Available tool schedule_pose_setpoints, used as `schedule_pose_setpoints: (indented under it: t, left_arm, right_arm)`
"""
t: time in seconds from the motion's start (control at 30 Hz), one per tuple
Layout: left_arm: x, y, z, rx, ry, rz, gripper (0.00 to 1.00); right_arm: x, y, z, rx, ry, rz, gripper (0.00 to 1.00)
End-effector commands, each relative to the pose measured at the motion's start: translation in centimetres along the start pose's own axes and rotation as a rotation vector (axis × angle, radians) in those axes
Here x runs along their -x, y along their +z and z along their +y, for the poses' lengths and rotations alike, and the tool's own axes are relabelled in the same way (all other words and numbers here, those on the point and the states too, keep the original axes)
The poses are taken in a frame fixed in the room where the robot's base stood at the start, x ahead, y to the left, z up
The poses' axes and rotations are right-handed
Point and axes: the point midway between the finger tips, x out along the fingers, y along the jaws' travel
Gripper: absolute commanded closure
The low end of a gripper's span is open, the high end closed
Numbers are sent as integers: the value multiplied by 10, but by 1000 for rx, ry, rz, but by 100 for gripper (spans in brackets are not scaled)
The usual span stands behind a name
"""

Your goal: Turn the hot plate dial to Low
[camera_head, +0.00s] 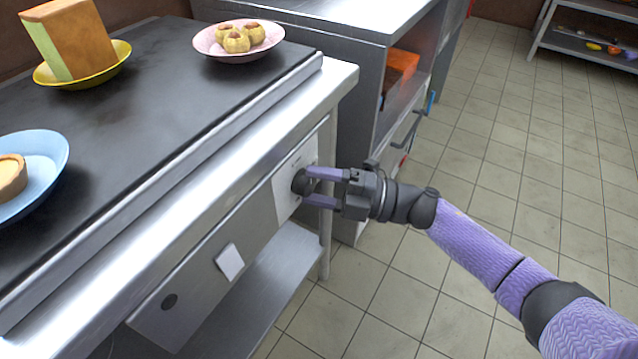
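The hot plate (170,110) is a wide dark slab on a steel counter at the left. Its dial (300,182) is a small dark knob on a pale panel (287,207) at the right end of the front face. My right gripper (310,187) is at the dial, with its two purple fingers pointing left, one above the other, and their tips at the knob. The fingers stand apart, and the knob appears to be between their tips; I cannot tell whether they press on it. The dial's markings are too small to read. My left gripper is not in view.
A pink plate (265,48) with buns, a yellow plate (112,68) with a block of cake and a blue plate (45,160) with a tart stand on the hot plate. A steel cabinet (345,70) stands behind the counter. The tiled floor (470,160) at right is clear.

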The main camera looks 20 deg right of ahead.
Motion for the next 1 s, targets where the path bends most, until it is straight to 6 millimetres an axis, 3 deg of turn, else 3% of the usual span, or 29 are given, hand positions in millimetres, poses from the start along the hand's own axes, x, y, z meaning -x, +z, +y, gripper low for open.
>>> schedule_pose_setpoints:
  t: [0.03, 0.1, 0.37, 0.47, 0.73, 1.0]
  left_arm:
    - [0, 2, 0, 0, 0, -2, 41]
    - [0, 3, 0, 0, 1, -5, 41]
    - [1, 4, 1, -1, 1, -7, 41]
    - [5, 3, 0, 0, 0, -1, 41]
    - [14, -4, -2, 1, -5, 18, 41]
    - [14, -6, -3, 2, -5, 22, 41]
  right_arm:
    - [0, 0, 0, -1, 0, 0, 22]
    - [0, 0, 0, -1, 0, 0, 7]
    - [2, 0, 0, -2, 0, -1, 6]
    - [18, 0, 2, -2, -2, -4, 6]
    - [83, 0, 1, -1, -2, -2, 6]
    - [100, 0, 0, -2, 1, 0, 6]
